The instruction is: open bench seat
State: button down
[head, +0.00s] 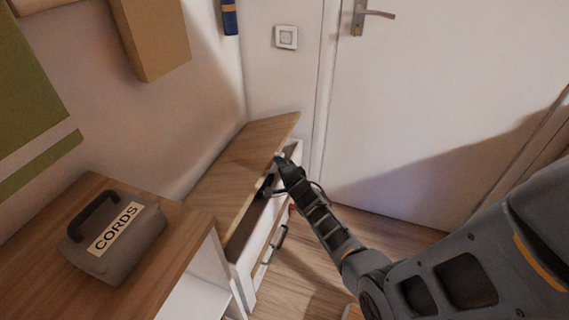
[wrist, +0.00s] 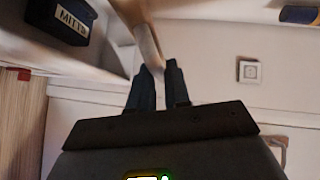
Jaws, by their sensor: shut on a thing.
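The bench seat is a wooden lid (head: 240,155) on a white bench (head: 248,262) along the wall. It is tilted up, and a dark gap shows under its front edge. My gripper (head: 279,161) is at the front edge of the lid. In the wrist view the two dark fingers of my gripper (wrist: 158,78) are shut on the edge of the lid (wrist: 147,45). The fingertip contact is partly hidden in the head view. A dark labelled box (wrist: 62,20) shows inside the bench in the wrist view.
A grey case marked "CORDS" (head: 115,240) stands on a wooden top (head: 160,225) at the left. A white door (head: 430,110) is behind my arm, and a light switch (head: 286,37) is on the wall. Bare floor (head: 300,265) lies in front of the bench.

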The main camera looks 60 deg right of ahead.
jog(key=shift+n+g+y, duration=0.4)
jog(key=shift+n+g, duration=0.3)
jog(key=shift+g, duration=0.1)
jog(key=shift+w+a+r+p, duration=0.1)
jog(key=shift+w+r+p, duration=0.65)
jog(key=shift+r, duration=0.45)
jog(key=shift+w+a+r+p, duration=0.1)
jog(key=shift+w+r+p, duration=0.65)
jog(key=shift+r, duration=0.45)
jog(key=shift+w+a+r+p, duration=0.1)
jog(key=shift+w+r+p, duration=0.65)
jog(key=shift+r, duration=0.45)
jog(key=w+r+n+g+b, duration=0.1)
jog(key=w+r+n+g, duration=0.1)
jog(key=w+r, duration=0.7)
jog(key=shift+w+a+r+g, duration=0.3)
jog(key=shift+w+a+g, duration=0.15)
jog(key=shift+w, duration=0.65)
jog(key=c, duration=1.4)
grip_release()
jog(key=shift+o, duration=1.3)
jog(key=shift+d, duration=0.1)
jog(key=shift+r, duration=0.1)
